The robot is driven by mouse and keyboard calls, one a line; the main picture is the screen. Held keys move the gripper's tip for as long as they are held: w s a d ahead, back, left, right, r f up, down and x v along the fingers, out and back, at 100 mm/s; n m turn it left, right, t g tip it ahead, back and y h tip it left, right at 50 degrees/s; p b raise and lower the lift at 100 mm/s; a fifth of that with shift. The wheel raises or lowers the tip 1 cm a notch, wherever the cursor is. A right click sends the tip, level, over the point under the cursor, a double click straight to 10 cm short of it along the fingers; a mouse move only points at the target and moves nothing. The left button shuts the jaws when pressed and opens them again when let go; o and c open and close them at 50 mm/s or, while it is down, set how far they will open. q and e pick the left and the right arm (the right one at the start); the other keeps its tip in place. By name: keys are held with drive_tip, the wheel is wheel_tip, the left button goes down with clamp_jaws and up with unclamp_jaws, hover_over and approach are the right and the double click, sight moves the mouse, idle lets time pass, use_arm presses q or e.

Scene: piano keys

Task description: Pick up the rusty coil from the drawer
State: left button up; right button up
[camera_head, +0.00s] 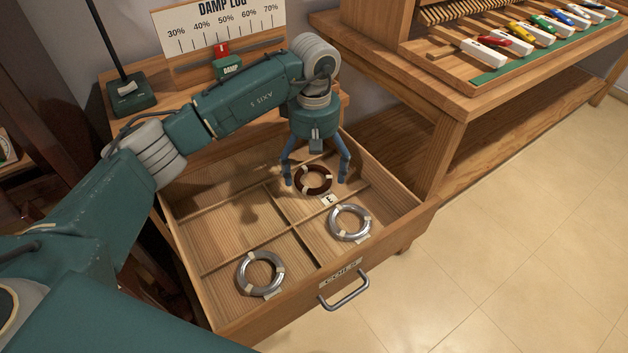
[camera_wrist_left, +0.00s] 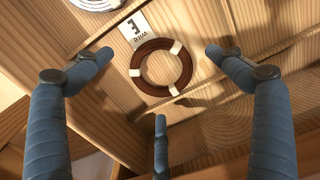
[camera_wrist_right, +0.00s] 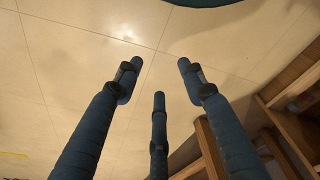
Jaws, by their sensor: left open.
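The rusty coil (camera_head: 325,188) is a reddish-brown ring with white bands, lying in a back compartment of the open drawer (camera_head: 243,330). My left gripper (camera_head: 315,184) is open above it, with its fingers spread around the coil in the head view. In the left wrist view the rusty coil (camera_wrist_left: 138,66) lies between the open fingers (camera_wrist_left: 158,85), apart from them.
Two silver coils lie in the drawer, one at the right (camera_head: 364,224) and one at the front left (camera_head: 246,283). Thin wooden dividers split the drawer. A bench (camera_head: 450,102) with coloured-topped keys stands at right. The floor (camera_head: 520,230) is clear.

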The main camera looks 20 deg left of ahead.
use_arm(q)
wheel_tip(320, 180, down, 2)
drive_tip(key=shift+f, duration=0.25)
drive_tip(key=c, duration=1.1)
drive_tip(key=shift+s+f, duration=0.1)
drive_tip(key=shift+c, duration=0.9)
